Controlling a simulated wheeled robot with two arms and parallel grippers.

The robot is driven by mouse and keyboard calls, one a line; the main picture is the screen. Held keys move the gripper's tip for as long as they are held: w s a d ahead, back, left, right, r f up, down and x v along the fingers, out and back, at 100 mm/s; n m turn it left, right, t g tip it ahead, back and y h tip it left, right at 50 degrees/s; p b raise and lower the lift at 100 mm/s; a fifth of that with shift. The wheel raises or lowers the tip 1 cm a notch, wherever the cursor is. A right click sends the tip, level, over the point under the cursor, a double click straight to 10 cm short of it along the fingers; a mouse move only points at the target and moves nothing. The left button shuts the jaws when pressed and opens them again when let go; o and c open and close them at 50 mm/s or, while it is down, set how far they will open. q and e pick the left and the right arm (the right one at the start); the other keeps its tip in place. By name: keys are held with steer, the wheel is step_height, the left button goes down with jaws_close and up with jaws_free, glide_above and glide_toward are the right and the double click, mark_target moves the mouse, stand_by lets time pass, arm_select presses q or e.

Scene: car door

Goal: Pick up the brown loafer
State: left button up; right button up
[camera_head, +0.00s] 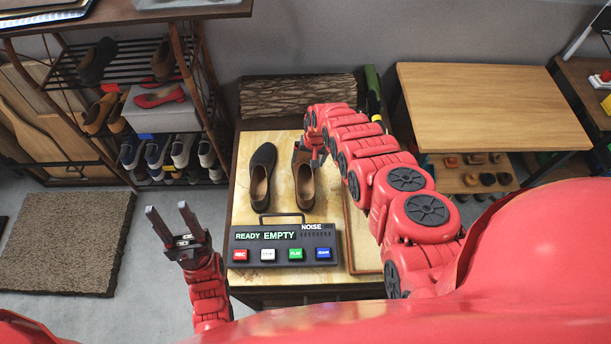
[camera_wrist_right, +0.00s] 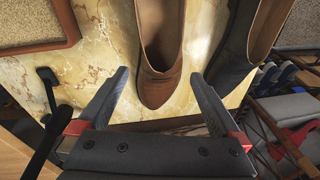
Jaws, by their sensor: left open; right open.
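The brown loafer (camera_head: 305,188) stands on the yellow marbled tabletop beside a dark loafer (camera_head: 261,172). In the right wrist view the brown loafer (camera_wrist_right: 160,32) points its toe toward my gripper, and the dark loafer (camera_wrist_right: 243,35) lies to its right. My right gripper (camera_head: 305,154) is open over the toe end. In its wrist view the open fingers (camera_wrist_right: 158,76) lie to either side of the toe, with visible gaps. I cannot tell its exact height above the shoe. My left gripper (camera_head: 167,208) is open and empty, left of the table.
A black button box (camera_head: 283,247) with a handle sits just in front of the shoes. A framed board (camera_head: 359,235) lies to the right. A shoe rack (camera_head: 150,125) stands left, a wooden table (camera_head: 490,105) at the right. Floor between mat (camera_head: 72,243) and table is clear.

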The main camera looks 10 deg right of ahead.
mark_target(305, 166)
steer(key=shift+w+a+f+b, duration=0.15)
steer(key=shift+w+f+b, duration=0.05)
steer(key=shift+f+b, duration=0.9)
steer(key=shift+w+a+f+b, duration=0.2)
steer(key=shift+f+b, duration=0.65)
steer(key=shift+b, duration=0.3)
steer(key=shift+w+a+f+b, duration=0.15)
steer(key=shift+w+f+b, duration=0.05)
steer(key=shift+f+b, duration=0.9)
steer(key=shift+r, duration=0.2)
steer(key=shift+s+r, duration=0.1)
steer(key=shift+c, duration=0.9)
jaws_close()
